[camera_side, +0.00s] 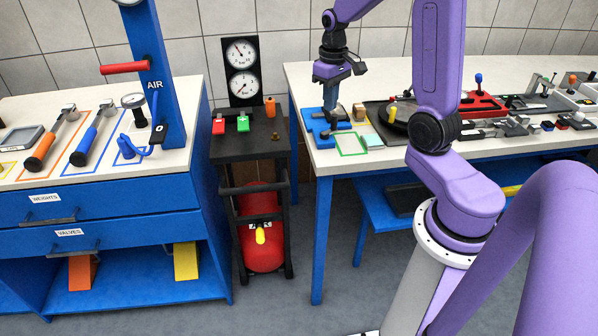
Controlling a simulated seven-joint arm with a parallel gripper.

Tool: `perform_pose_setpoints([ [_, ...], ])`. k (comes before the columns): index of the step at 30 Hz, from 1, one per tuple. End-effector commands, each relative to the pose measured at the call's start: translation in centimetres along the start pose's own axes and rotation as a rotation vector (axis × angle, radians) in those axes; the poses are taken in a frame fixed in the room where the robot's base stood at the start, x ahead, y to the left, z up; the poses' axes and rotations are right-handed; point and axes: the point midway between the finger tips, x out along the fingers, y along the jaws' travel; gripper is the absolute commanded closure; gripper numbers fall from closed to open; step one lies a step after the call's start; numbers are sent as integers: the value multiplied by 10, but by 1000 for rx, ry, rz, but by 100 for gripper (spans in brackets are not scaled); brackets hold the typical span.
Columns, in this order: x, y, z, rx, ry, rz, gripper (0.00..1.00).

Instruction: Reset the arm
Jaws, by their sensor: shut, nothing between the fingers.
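My purple arm reaches over the white-topped workbench (380,71) on the right side of the view. My gripper (331,108) points down, shut and with nothing held, above or at a blue fixture (316,124) near the bench's left end. I cannot tell whether the fingertips touch the fixture.
A green-outlined square (350,145) and a small tan block (359,112) lie beside the fixture. A dark round tray (374,115) and a red device (483,108) stand further right. Left are a gauge cart (250,147) and a blue tool bench (110,195). Floor separates the benches.

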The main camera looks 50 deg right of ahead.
Motion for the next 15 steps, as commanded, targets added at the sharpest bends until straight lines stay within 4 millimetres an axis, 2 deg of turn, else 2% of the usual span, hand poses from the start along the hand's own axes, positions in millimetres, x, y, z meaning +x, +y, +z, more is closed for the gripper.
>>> perform_pose_setpoints([
  [1, -3, -16, 2, -53, 3, 0, 100],
  [6, -8, -63, 18, -212, 6, -1, 100],
  [11, -13, -102, 41, -362, 10, -2, 100],
  [15, -16, -131, 66, -491, 13, -4, 100],
])
